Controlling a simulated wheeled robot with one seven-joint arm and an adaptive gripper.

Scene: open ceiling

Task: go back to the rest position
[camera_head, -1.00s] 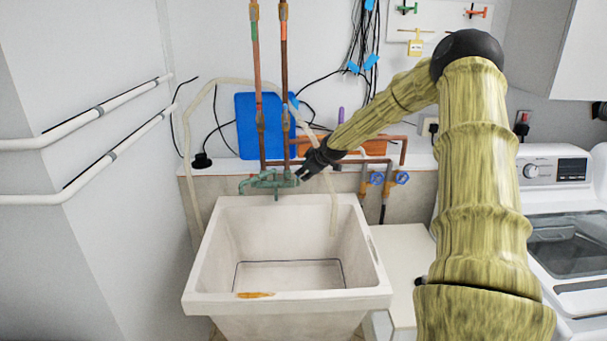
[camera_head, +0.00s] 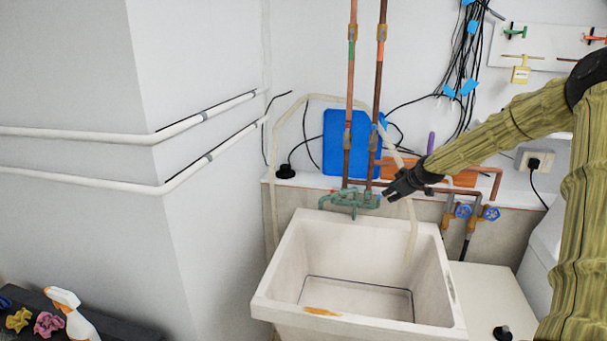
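My gripper (camera_head: 388,196) is at the end of my yellow-green arm, which reaches in from the right. Its dark fingers point left and down, close to the right end of the green faucet (camera_head: 350,199) at the back of the sink. I cannot tell whether it touches the faucet. The fingers are small and dark, so their opening is unclear, and no held object shows.
Two copper pipes (camera_head: 350,90) rise behind the faucet. A blue board (camera_head: 338,135) leans on the wall. Blue valves (camera_head: 490,213) are right of the sink. White wall pipes (camera_head: 80,181) run along the left.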

